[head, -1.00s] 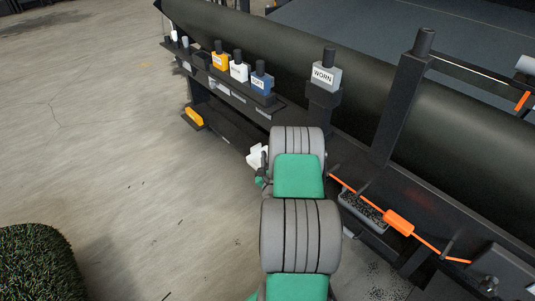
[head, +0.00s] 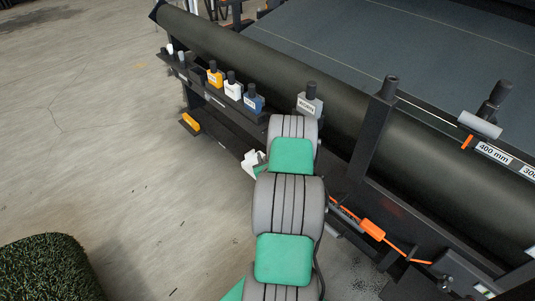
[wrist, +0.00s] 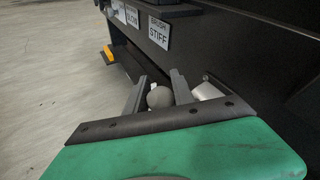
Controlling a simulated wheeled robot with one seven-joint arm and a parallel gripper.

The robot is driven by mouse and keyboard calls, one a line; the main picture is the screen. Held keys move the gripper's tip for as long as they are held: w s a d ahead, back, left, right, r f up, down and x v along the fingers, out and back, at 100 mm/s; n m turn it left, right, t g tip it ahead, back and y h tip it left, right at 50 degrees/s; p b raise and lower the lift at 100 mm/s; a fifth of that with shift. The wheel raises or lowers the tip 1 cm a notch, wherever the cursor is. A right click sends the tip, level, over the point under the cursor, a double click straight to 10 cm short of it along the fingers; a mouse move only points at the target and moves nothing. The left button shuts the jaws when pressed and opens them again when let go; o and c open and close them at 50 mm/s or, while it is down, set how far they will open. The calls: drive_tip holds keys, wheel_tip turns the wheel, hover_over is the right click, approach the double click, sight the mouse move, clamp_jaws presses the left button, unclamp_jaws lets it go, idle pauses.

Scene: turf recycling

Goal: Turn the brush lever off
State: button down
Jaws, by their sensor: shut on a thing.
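In the wrist view, my gripper (wrist: 160,92) has its two dark fingers on either side of a grey round knob (wrist: 159,98), which I take to be the brush lever's end. The gripper is shut on it. The lever's shaft and its pivot are hidden, so its position cannot be told. A white label reading "BRUSH STIFF" (wrist: 159,33) is on the dark machine panel just beyond the fingers. In the head view my arm covers the lever and the fingers.
The dark machine frame (head: 377,138) and black roller (head: 300,75) run along the right. Orange, white and blue blocks (head: 254,100) stand on a ledge, with a grey block (head: 309,103) apart. An orange pull line (head: 372,229) is right of my arm. Floor at left is open; turf (head: 45,268) lies lower left.

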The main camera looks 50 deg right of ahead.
drive_tip(key=shift+s+d+r, duration=0.2)
drive_tip(key=shift+d, duration=0.2)
drive_tip(key=c, duration=1.3)
unclamp_jaws()
drive_tip(key=shift+d, duration=0.15)
drive_tip(key=shift+o, duration=1.1)
drive_tip(key=shift+w+a, duration=0.15)
drive_tip(key=shift+a, duration=0.05)
drive_tip(key=v, duration=0.7)
drive_tip(key=shift+s+a, duration=0.25)
drive_tip(key=shift+s, duration=0.1)
